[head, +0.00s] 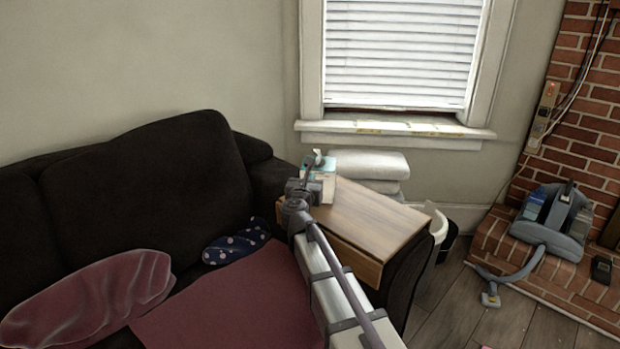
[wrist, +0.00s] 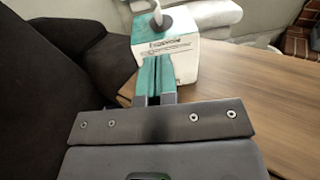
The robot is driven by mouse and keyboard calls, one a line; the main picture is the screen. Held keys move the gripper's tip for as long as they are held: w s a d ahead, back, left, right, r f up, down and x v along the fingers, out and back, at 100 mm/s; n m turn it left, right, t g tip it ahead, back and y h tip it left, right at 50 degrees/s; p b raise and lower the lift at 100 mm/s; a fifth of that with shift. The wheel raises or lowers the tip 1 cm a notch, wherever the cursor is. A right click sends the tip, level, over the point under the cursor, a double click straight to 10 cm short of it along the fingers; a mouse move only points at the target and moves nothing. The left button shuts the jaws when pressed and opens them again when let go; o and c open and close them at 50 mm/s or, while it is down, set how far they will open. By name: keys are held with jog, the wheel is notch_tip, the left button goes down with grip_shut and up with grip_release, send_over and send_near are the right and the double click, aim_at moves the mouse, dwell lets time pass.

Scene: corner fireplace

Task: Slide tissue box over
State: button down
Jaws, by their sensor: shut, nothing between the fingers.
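The tissue box (wrist: 180,62) is white and teal with dark lettering, and a grey tuft rises from its top. It stands upright on the wooden board (wrist: 250,90), near the board's far left. In the head view the box (head: 327,168) shows just beyond my gripper (head: 312,187), partly hidden by it. In the wrist view my gripper (wrist: 157,62) is shut and empty, with its fingertips right in front of the box's near side. I cannot tell whether they touch it.
The wooden board (head: 375,215) lies on the dark sofa's arm and is clear on the right. Folded white cushions (head: 372,165) are stacked behind it, under the window. A white bin (head: 437,222) stands to the right. The sofa back (head: 150,185) rises on the left.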

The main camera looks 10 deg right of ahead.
aim_at(318, 159)
jog(key=x, duration=1.1)
jog(key=shift+w+d, duration=0.1)
jog(key=shift+w, duration=0.15)
jog(key=shift+w, duration=0.1)
jog(key=x, duration=0.3)
jog(key=shift+d, duration=0.1)
